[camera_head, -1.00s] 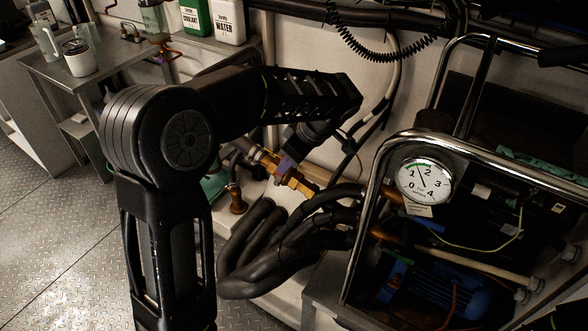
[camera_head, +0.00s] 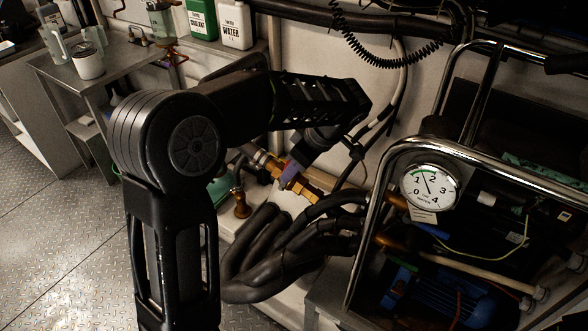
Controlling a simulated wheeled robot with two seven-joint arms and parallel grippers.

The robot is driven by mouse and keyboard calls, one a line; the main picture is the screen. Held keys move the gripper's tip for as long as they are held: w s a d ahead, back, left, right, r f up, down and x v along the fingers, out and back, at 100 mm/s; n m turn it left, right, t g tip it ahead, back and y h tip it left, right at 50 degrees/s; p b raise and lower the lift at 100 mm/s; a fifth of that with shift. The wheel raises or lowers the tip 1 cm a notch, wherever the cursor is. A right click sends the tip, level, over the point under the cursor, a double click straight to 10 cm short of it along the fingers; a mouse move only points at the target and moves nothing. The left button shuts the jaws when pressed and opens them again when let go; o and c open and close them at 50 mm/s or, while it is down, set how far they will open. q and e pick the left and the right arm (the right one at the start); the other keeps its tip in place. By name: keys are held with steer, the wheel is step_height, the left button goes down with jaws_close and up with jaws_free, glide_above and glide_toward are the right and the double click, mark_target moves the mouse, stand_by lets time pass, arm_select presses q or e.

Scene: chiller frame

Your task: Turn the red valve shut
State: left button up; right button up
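My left arm comes in from the left and bends over the pipework, hiding part of it. My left gripper (camera_head: 289,172) points down at the brass pipe fittings (camera_head: 306,188) behind the black hoses. A purple piece shows at its tip, at or right beside the brass. I cannot make out two separate fingers, so open or shut does not show. No clearly red valve handle shows; it may be hidden behind the gripper or arm. My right gripper is out of view.
A chrome-framed chiller with a round gauge (camera_head: 430,187) stands at the right. Thick black hoses (camera_head: 262,252) curve below the gripper. A brown-orange knob (camera_head: 241,203) stands left of the fittings. A steel table with a mug (camera_head: 88,60) is at upper left.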

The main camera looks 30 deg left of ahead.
arm_select(q)
steer(key=p+v, duration=0.1)
steer(key=v, duration=0.6)
steer(key=shift+r, duration=0.2)
steer(key=shift+d, duration=0.1)
